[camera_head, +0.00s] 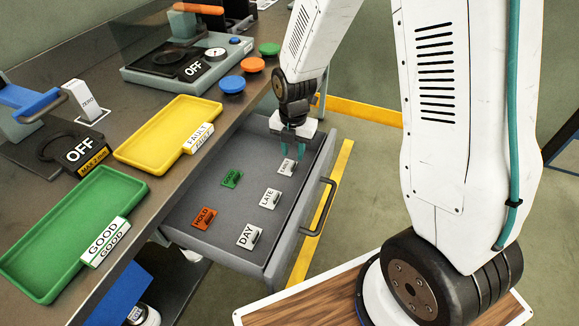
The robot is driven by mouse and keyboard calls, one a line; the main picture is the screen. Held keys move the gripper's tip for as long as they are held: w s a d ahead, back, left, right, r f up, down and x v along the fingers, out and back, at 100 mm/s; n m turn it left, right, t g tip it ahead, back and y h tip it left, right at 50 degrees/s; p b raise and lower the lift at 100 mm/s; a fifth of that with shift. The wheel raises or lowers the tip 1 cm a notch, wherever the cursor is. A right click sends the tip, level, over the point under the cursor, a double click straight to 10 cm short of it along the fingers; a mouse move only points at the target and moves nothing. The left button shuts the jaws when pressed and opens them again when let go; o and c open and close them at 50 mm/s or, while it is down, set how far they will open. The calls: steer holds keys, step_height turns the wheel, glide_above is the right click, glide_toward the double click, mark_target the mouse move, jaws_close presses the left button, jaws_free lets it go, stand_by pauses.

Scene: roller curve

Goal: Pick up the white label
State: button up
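Several small labels lie in the open grey drawer. Three are white: one marked DAY (249,236) near the front, one marked LATE (270,198) in the middle, and one (287,167) farther back whose text is too small to read surely. My gripper (294,148) points down into the back of the drawer, right over this rear white label. Its two teal fingers are apart with nothing seen between them. The fingertips are close to the label's top; I cannot tell whether they touch it.
A green label (231,179) and an orange HOLD label (204,218) lie left of the white ones. The drawer (222,245) has raised walls and a front handle (318,208). The bench above holds a yellow tray (150,150), a green tray (60,240) and coloured buttons (252,64).

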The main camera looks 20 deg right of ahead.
mark_target(293, 164)
steer(key=f, duration=0.4)
steer(key=shift+s+f, duration=0.1)
steer(key=shift+s, duration=0.1)
jaws_close()
